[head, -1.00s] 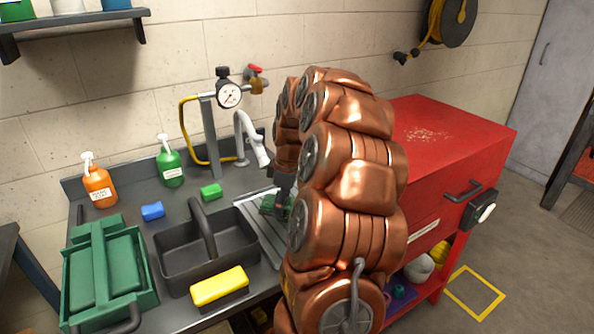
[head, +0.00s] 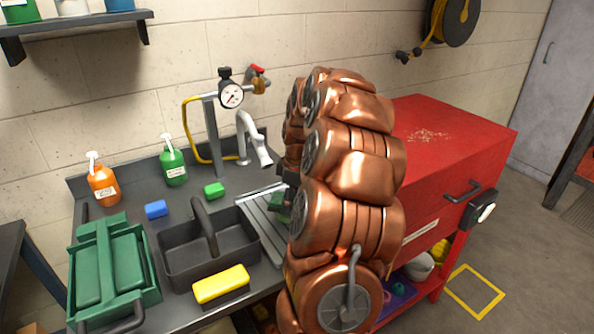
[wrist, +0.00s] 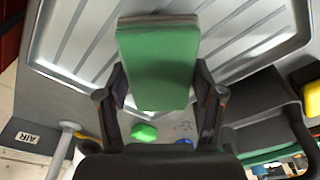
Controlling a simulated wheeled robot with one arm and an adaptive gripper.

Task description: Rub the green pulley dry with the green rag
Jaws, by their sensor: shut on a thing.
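My gripper (wrist: 160,80) is shut on a green, folded, block-like piece that looks like the green rag (wrist: 158,55) in the wrist view. It is held over the ribbed metal drainboard (wrist: 75,42); I cannot tell whether it touches it. In the head view the drainboard (head: 262,222) lies right of the black caddy, and only a sliver of green (head: 283,213) shows beside my arm, which hides most of the gripper.
A black caddy (head: 180,262) with a yellow sponge (head: 221,284) stands left of the drainboard. A green toolbox (head: 112,270) is left, a red cabinet (head: 450,130) right.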

